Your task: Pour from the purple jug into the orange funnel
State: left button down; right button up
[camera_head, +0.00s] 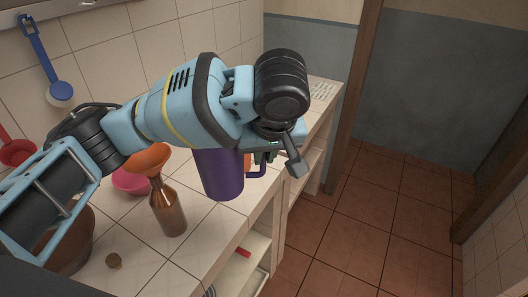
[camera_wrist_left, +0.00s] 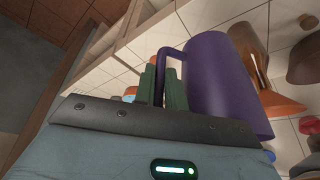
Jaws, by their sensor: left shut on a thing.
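The purple jug (camera_head: 221,176) is in front of the counter's right part in the head view, just right of the bottle. My left gripper (camera_head: 264,157) is shut on its handle, with the green fingers around the handle in the left wrist view (camera_wrist_left: 163,88). The jug body (camera_wrist_left: 222,85) looks close to upright; a gap beneath it is hard to judge. The orange funnel (camera_head: 149,158) sits in the mouth of a brown bottle (camera_head: 168,210) standing on the counter. The funnel (camera_wrist_left: 280,103) also shows beside the jug in the wrist view. My right gripper is out of view.
A pink bowl (camera_head: 131,181) is behind the bottle. A blue ladle (camera_head: 59,91) and a red one (camera_head: 16,153) hang on the tiled wall. Open floor lies to the right.

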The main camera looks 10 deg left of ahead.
pick_arm(q)
jog(key=shift+s+r, duration=0.1)
jog(key=shift+r, duration=0.05)
jog(key=shift+r, duration=0.15)
jog(key=s+a+r+n+t+h, duration=0.2)
jog(key=a+r+t+h, duration=0.1)
jog(key=a+r+h, duration=0.6)
notch_tip(320, 180, up, 3)
jog(key=shift+s+f+h, duration=0.1)
jog(key=shift+s+h, duration=0.05)
jog(key=shift+h, duration=0.65)
dwell(0.6)
jog(key=shift+s+a+t+h, duration=0.15)
jog(key=shift+a+t+h, duration=0.25)
jog(key=shift+a, duration=0.1)
dwell(0.4)
